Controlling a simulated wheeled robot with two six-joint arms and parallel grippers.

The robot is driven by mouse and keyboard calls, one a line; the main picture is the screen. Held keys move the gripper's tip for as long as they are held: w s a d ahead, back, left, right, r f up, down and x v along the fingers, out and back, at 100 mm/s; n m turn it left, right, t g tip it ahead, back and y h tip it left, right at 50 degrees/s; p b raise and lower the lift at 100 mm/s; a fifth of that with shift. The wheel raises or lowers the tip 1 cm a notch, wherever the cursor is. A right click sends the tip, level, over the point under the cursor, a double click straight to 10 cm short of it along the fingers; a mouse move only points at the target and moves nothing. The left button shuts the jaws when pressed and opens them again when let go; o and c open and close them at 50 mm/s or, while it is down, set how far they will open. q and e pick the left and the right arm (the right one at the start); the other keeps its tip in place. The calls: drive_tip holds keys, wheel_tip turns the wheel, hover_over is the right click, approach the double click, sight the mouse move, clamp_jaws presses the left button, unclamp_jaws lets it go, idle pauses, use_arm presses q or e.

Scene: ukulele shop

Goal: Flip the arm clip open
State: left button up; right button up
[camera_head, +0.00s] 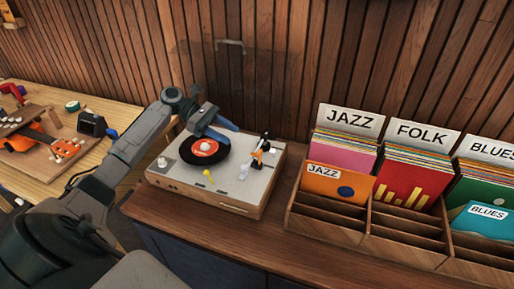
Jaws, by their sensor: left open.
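A record player (262,187) with a wooden body and pale top stands on the counter. A black record with a red label (204,148) lies on its platter. The tone arm (264,143) is at the right of the deck. A small orange part (257,160), which looks like the arm clip, is on it; it is too small to tell whether it is open or closed. My left gripper (228,130) is open and empty above the back of the record, to the left of the tone arm and apart from it. My right gripper is out of view.
A clear lid with a handle (230,43) stands raised behind the deck. A yellow-topped knob (208,175) is at the deck's front. A wooden record crate (328,219) is to the right.

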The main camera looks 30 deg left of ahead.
sight(253, 153)
use_arm(q)
drive_tip(key=x, duration=0.2)
drive_tip(key=p+x, duration=0.1)
drive_tip(key=x, duration=0.2)
drive_tip(key=shift+s+d+r, duration=0.2)
drive_tip(key=x, duration=0.2)
drive_tip(key=shift+w+d+f+p, duration=0.25)
drive_tip(key=shift+f+p, duration=0.05)
drive_tip(key=shift+p, duration=0.1)
drive_tip(key=shift+x, duration=0.85)
drive_tip(key=shift+d+f, duration=0.1)
drive_tip(key=c, duration=0.7)
drive_tip(key=shift+c, duration=1.4)
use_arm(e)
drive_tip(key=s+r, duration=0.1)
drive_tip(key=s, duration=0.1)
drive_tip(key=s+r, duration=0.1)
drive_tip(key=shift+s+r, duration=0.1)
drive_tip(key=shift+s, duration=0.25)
